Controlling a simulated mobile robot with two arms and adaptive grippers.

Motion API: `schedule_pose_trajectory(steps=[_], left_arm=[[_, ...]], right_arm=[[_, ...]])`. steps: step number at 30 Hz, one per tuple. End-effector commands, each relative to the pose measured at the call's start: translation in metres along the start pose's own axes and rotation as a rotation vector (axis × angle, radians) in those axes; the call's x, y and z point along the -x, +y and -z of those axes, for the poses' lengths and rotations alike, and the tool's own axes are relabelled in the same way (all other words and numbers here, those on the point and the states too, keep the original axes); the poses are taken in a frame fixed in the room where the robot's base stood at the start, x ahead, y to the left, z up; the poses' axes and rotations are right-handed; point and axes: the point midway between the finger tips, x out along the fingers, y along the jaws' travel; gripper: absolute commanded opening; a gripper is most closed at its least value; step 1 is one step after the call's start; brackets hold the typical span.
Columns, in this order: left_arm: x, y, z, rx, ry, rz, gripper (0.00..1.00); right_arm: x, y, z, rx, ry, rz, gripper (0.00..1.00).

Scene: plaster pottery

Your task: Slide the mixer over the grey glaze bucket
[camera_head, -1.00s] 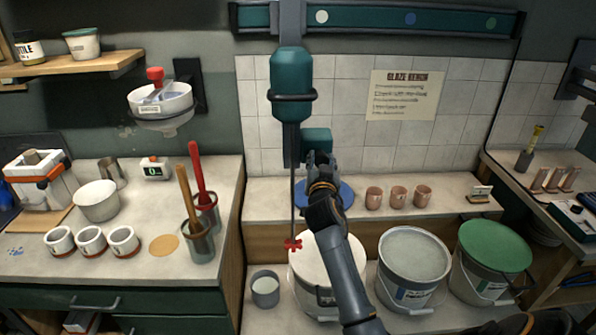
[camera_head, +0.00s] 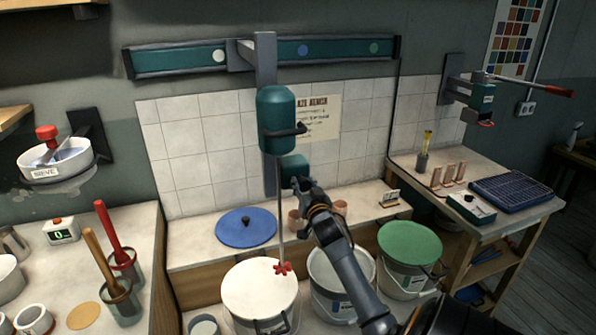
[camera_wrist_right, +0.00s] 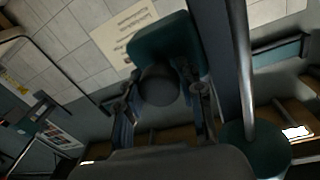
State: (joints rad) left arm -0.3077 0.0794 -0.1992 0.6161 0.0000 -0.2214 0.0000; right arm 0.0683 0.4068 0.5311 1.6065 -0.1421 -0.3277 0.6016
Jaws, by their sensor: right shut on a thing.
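The teal mixer (camera_head: 277,115) hangs from a wall rail (camera_head: 180,58), its bracket between the white and blue dots. Its thin rod ends in a red impeller (camera_head: 283,268), seen against the right part of the white bucket (camera_head: 255,290). The grey glaze bucket (camera_head: 325,270) stands just right of it, partly hidden by my right arm. My right gripper (camera_head: 299,184) is shut on the mixer's handle, below the motor. In the right wrist view, its fingers (camera_wrist_right: 162,100) are on either side of a dark knob (camera_wrist_right: 160,84) before a teal block. My left gripper is out of view.
A green-lidded bucket (camera_head: 409,243) stands right of the grey one. A blue lid (camera_head: 246,228) and pink cups (camera_head: 297,219) rest on the ledge behind. A small pail (camera_head: 203,325) is at lower left. A side bench (camera_head: 510,212) is at the right.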

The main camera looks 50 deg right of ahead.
Motion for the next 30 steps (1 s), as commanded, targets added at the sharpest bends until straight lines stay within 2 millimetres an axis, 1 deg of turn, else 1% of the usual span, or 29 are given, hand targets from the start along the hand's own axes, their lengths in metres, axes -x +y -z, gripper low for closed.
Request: schedule_pose_trajectory(steps=[7,8,9,11,17,20,23,26,30], left_arm=[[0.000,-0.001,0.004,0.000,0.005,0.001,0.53],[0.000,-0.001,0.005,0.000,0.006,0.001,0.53],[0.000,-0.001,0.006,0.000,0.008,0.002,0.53],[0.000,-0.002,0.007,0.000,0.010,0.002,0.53],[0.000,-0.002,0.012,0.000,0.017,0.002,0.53],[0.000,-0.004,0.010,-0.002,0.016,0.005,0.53],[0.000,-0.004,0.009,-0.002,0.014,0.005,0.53],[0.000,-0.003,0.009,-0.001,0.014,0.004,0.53],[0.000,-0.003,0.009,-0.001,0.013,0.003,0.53]], right_arm=[[0.000,-0.002,0.001,-0.003,0.002,0.003,0.00],[0.000,-0.002,0.001,-0.003,0.002,0.003,0.41],[0.000,-0.002,0.001,-0.002,0.002,0.002,0.50],[0.000,-0.002,0.001,-0.002,0.001,0.002,0.61],[0.000,-0.001,0.000,-0.002,0.000,0.002,0.61],[0.001,-0.001,0.000,-0.001,-0.001,0.001,0.61],[0.005,-0.002,-0.001,-0.002,-0.001,0.002,0.61],[0.017,-0.002,-0.002,-0.001,-0.002,0.003,0.61],[0.044,-0.002,-0.002,-0.001,-0.002,0.002,0.61]])
